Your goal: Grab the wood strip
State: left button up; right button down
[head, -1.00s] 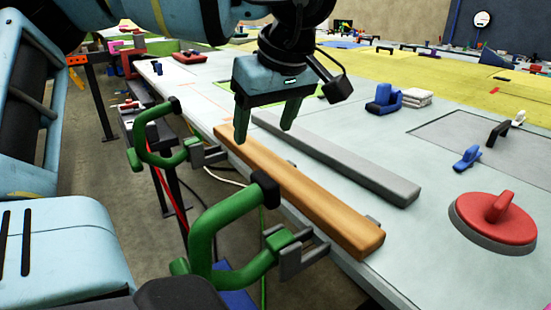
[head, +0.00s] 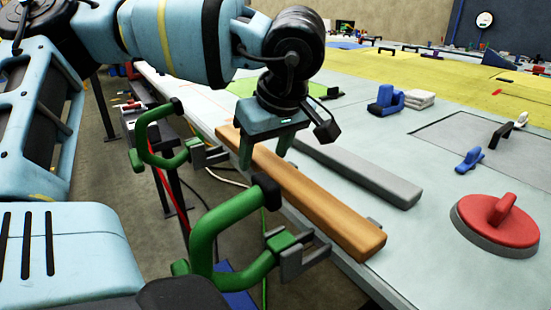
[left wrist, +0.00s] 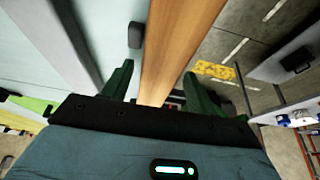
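The wood strip (head: 325,206) is a long orange-brown bar lying along the near edge of the pale table in the head view. It also runs up the middle of the left wrist view (left wrist: 180,40). My left gripper (head: 265,158) is over the far part of the strip, fingers pointing down. In the left wrist view the open fingers (left wrist: 156,72) stand on either side of the strip, with a gap visible on both sides. Whether the fingertips reach fully down beside it is hard to tell. My right gripper is not in view.
A grey bar (head: 375,181) lies parallel beyond the strip. Two green clamps (head: 154,145) and (head: 207,232) stand at the table edge on the near side. A red suction-cup handle (head: 497,218) sits at right, with a blue clamp (head: 468,160) behind it.

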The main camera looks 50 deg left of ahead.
aim_at(265, 157)
pick_arm(q)
jog(key=c, duration=0.9)
jog(key=shift+r, duration=0.1)
notch_tip(265, 157, up, 10)
jog(key=shift+f+p, duration=0.1)
jog(key=shift+p, duration=0.2)
